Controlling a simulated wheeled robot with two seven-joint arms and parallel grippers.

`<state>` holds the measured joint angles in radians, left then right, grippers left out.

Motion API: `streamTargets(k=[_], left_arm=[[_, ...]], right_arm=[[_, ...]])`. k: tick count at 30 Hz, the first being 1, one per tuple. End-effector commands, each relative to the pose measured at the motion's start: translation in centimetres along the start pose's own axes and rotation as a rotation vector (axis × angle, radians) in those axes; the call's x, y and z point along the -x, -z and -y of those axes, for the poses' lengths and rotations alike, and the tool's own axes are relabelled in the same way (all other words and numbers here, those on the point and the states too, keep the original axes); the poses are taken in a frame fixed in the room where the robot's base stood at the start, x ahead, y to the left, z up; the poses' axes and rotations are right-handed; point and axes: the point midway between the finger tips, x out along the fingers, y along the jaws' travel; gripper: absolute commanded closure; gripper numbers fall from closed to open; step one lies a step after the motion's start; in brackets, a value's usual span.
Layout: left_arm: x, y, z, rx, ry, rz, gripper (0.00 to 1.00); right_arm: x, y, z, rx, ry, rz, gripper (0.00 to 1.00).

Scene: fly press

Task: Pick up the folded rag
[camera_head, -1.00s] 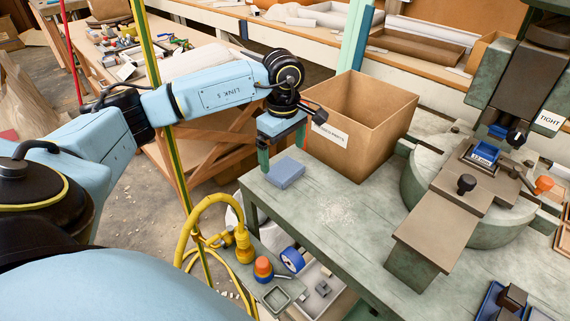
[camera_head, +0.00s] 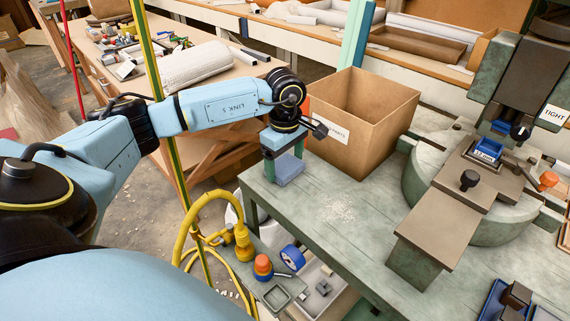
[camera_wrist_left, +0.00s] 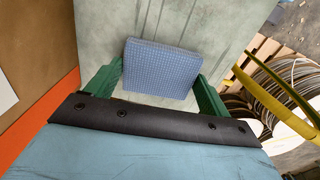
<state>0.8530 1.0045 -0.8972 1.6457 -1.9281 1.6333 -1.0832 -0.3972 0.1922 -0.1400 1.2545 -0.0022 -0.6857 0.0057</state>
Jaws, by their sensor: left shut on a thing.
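The folded rag is a flat blue-grey pad (camera_head: 289,171) near the left corner of the green table. It also shows in the left wrist view as a textured square (camera_wrist_left: 161,68). My left gripper (camera_head: 284,167) is down at the rag, its two green fingers on opposite sides of it. In the left wrist view my left gripper (camera_wrist_left: 155,85) is shut on the rag, which sits between the fingers. Whether the rag is lifted off the table is hard to tell. My right gripper is not in view.
A cardboard box (camera_head: 377,130) stands close behind and right of the rag. The fly press (camera_head: 470,190) stands farther right. A yellow hose (camera_head: 205,205) loops left of the table, near a small shelf (camera_head: 265,275). The table is clear around the pale crumbs (camera_head: 337,210).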

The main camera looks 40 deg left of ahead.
Motion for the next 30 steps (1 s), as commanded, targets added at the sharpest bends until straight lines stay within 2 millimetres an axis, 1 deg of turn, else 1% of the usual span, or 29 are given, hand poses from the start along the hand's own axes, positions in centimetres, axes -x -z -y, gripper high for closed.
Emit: streamTargets(k=[5,8,11,15,18,21,25,30], left_arm=[[0.1,0.0,0.0,0.0,-0.001,0.0,0.41],[0.8,0.0,-0.1,0.0,-0.002,0.0,0.41],[2.5,0.0,-0.1,-0.001,-0.005,-0.001,0.41],[5.5,0.0,-0.1,0.0,-0.005,-0.001,0.41],[7.4,0.0,-0.1,0.0,-0.004,0.0,0.41],[8.8,0.0,-0.1,0.0,-0.003,-0.001,0.41],[9.9,0.0,0.0,0.0,-0.001,0.0,0.41],[10.1,0.0,0.0,0.0,0.001,0.0,0.41]], right_arm=[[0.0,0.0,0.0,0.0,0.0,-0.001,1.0],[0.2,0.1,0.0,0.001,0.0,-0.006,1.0],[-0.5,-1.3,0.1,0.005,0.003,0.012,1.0],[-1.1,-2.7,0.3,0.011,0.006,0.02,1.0],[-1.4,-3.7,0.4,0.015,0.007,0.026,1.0],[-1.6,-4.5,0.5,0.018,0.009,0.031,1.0],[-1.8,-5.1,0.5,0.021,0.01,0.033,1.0],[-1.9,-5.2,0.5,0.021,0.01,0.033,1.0]])
